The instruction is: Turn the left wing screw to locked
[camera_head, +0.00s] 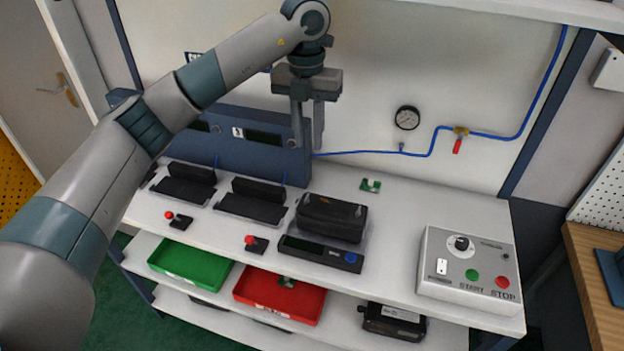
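My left arm comes in from the left and reaches over the bench. My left gripper (308,143) points down in front of the right end of the blue test panel (275,124). Its two fingers stand apart, with nothing visible held between them. A black device (332,214), perhaps the valve positioner, sits on the bench below and to the right of the gripper, clear of it. I cannot make out a wing screw; small round fittings show on the panel near the fingers. My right gripper is not in view.
Two black fixtures (252,203) stand left of the black device, with red buttons (249,239) in front. A control box (467,268) stands at the right. A green tray (190,263) and a red tray (280,295) sit on the shelf below. The bench's back right is mostly clear.

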